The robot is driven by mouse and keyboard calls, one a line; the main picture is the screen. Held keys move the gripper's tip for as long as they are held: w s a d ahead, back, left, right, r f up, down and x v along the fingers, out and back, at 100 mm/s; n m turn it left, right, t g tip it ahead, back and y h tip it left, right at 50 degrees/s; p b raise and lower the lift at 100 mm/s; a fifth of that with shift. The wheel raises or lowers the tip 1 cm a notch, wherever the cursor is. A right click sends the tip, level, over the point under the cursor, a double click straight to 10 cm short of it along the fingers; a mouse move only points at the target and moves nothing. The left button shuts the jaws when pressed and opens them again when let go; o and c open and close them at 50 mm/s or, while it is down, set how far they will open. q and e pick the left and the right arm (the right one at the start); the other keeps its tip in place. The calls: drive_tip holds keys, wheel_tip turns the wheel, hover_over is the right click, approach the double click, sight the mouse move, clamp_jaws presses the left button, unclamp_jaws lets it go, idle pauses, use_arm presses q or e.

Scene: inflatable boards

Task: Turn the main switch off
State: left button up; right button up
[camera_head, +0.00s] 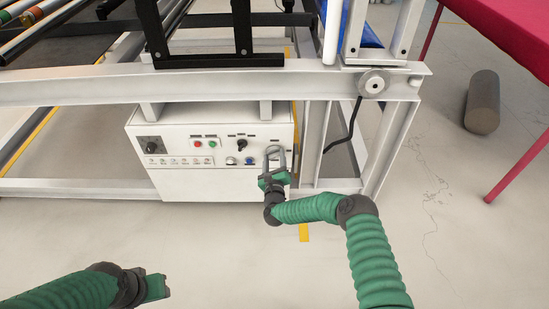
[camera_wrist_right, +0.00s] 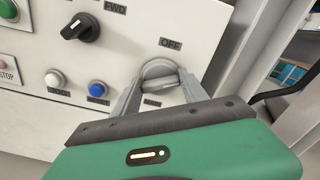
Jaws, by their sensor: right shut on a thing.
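The white control box (camera_head: 140,133) stands under the frame and carries knobs, lights and buttons. The main switch (camera_wrist_right: 158,70) is a pale, rounded knob below an OFF label in the right wrist view. My right gripper (camera_head: 274,150) reaches the right part of the panel, and its two grey fingers (camera_wrist_right: 158,85) are closed around the switch. The fingers hide part of the switch, so its exact angle is hard to tell. My left gripper (camera_head: 158,286) is low at the left, away from the box; I cannot tell its finger opening.
A black selector knob (camera_wrist_right: 80,27), a white button (camera_wrist_right: 55,78) and a blue button (camera_wrist_right: 97,89) sit left of my right gripper. A metal post (camera_head: 312,140) stands close to the box's right side. A grey cylinder (camera_head: 482,102) lies on the floor at right.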

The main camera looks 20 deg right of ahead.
drive_tip(key=n, duration=0.3)
drive_tip(key=n+p, duration=0.1)
drive_tip(key=n, duration=0.2)
drive_tip(key=shift+a+f, duration=0.15)
drive_tip(key=shift+a, duration=0.05)
drive_tip(key=n, duration=0.3)
drive_tip(key=shift+a+n, duration=0.1)
drive_tip(key=shift+n, duration=0.3)
drive_tip(key=shift+f+n+p, duration=0.25)
drive_tip(key=shift+n+p, duration=0.15)
drive_tip(key=shift+n, duration=0.8)
drive_tip(key=o, duration=1.4)
drive_tip(key=shift+r, duration=0.1)
